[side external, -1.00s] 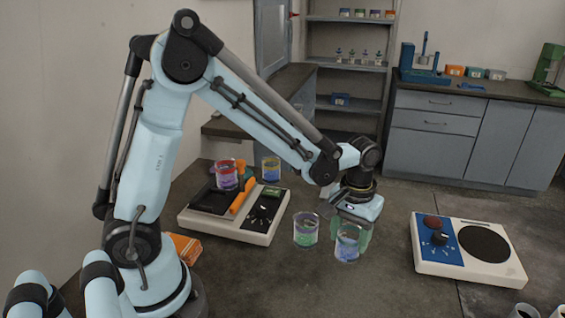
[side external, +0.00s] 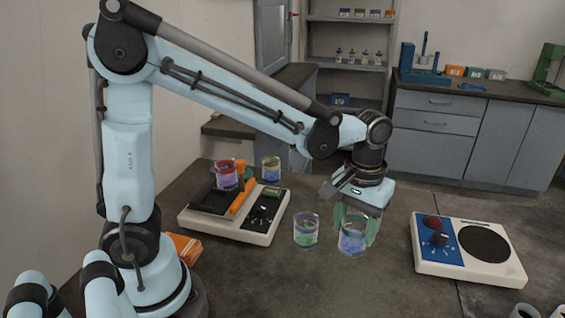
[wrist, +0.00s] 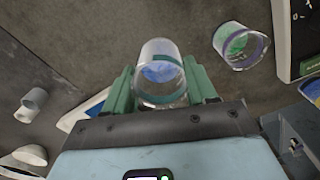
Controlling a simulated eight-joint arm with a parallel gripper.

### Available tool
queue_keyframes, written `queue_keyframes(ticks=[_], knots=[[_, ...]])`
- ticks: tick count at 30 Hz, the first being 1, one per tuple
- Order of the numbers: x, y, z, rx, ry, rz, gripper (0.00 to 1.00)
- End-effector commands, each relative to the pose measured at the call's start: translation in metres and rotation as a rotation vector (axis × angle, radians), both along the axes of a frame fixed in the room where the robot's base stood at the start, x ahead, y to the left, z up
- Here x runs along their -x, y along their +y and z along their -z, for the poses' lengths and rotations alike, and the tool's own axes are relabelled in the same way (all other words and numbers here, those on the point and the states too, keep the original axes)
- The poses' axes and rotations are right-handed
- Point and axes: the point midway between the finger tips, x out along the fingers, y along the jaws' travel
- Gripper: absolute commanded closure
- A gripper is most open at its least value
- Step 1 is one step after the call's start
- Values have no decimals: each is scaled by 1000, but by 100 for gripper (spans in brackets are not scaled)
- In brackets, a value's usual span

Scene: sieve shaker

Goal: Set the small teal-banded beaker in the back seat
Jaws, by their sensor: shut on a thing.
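My gripper (side external: 356,228) is shut on a clear beaker (side external: 352,240) with blue contents, and its green fingers stand on either side of the glass. In the wrist view the held beaker (wrist: 160,78) shows a teal band and sits between the fingers. I cannot tell whether its base touches the bench. The white device (side external: 238,234) with a dark tray (side external: 210,200) and an orange bar (side external: 241,197) stands to the left. A beaker with red and purple (side external: 226,175) is at the tray's rear. The back seat is not clearly distinguishable.
A beaker with green contents and a purple band (side external: 306,231) stands close left of the held one. A beaker with blue and yellow (side external: 271,170) is behind the device. A blue-and-white plate device (side external: 468,250) is at right. An orange box (side external: 185,247) lies near my base.

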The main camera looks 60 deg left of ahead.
Motion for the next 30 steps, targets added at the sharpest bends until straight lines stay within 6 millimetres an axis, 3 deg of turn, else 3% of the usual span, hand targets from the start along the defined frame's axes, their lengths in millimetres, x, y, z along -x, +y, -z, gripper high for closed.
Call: queue_keyframes(ticks=[18, 30], knots=[[35, -46, -34, 0, 0, 2, 82], [44, -52, -46, 0, 0, -24, 82]])
